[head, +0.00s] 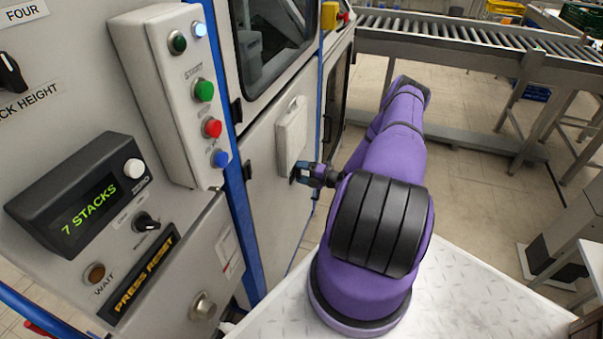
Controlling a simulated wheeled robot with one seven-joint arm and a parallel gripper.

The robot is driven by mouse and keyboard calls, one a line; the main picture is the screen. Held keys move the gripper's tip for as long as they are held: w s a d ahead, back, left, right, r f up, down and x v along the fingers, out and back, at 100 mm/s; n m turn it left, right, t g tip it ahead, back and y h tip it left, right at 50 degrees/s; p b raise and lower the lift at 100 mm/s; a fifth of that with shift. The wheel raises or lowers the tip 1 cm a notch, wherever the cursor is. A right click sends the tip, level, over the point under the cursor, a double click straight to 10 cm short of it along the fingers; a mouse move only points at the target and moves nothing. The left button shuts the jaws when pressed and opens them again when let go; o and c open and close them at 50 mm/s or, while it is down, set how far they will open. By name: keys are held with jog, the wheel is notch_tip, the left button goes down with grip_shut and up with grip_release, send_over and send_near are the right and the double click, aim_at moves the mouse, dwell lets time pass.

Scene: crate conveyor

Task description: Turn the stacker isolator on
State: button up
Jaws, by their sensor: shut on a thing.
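My gripper (299,174) is at the grey machine side, low by the bottom edge of a pale box (291,134) fixed there. Its fingers are small and dark in this view and look closed on a small part at the machine's face. That part is mostly hidden by the fingers. It is where the isolator handle could be, but no label or on/off mark can be read, so its turned position cannot be told. My purple arm reaches to it from the right.
A button box (180,95) with green, red and blue buttons stands out to the left. A display (88,196) reads "7 STACKS", above a lit "PRESS RESET" sign (145,275) and a small black selector (146,222). A roller conveyor (470,45) runs behind.

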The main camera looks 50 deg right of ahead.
jog(key=shift+d, duration=0.1)
dwell(0.3)
jog(key=o, duration=0.9)
jog(key=v, duration=1)
jog(key=shift+s+d, duration=0.15)
jog(key=shift+s, duration=0.2)
jog(key=shift+s+f, duration=0.1)
